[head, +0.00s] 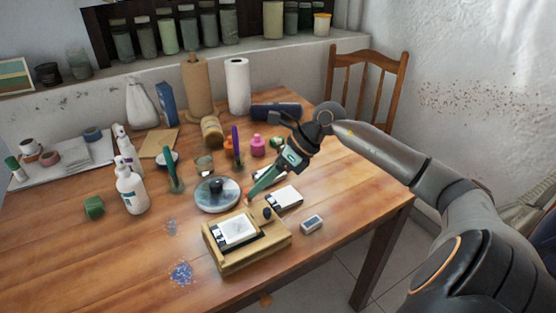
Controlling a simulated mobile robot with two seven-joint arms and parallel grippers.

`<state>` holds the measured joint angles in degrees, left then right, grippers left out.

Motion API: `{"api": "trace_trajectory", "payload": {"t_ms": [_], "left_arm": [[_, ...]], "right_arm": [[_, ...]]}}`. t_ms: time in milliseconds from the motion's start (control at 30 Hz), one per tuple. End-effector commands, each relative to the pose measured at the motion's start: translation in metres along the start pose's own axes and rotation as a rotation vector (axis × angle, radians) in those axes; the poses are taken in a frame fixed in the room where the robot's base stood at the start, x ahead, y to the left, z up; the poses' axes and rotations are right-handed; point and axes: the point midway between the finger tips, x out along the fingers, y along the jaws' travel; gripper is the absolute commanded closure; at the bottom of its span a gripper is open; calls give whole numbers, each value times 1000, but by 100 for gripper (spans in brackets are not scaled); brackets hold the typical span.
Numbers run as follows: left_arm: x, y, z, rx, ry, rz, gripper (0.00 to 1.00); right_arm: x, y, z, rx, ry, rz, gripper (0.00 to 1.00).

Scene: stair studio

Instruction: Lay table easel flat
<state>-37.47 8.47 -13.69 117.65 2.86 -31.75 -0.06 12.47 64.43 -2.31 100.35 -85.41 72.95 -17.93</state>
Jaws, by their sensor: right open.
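The table easel (270,246) is a low, light wooden box frame near the front edge of the table. A white panel (236,231) with dark edging rests on it and looks low, at most slightly tilted. A dark round knob (267,212) shows at its back right. My right gripper (250,197) reaches in from the right and points down and left, just behind the easel. It is open, with no object seen between its fingers; I cannot tell whether it touches anything. My left gripper is not in view.
A round palette dish (217,194) lies left of my right gripper. A small white-topped box (284,197) and a grey eraser-like block (312,223) lie right of the easel. White bottles (131,190) stand left, paper rolls (238,86) behind. The front left table is mostly clear.

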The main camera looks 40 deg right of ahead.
Motion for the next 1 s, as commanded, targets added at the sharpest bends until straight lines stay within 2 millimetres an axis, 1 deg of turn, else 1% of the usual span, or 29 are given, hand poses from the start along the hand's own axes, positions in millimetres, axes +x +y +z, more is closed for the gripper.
{"api": "trace_trajectory", "payload": {"t_ms": [100, 200, 300, 500, 700, 1000], "left_arm": [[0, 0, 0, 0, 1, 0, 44], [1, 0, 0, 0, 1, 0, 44], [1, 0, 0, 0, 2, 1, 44], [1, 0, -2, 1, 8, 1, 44], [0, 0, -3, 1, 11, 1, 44], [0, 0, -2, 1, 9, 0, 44]], "right_arm": [[-26, -2, -2, 0, 5, -6, 45], [-45, -1, -2, 2, 7, -4, 45], [-62, -1, -2, 1, 5, -3, 45], [-88, 0, -1, 0, 3, -2, 45], [-104, 0, 0, 0, 3, -1, 45], [-108, 0, -1, 0, 4, -1, 45]]}}
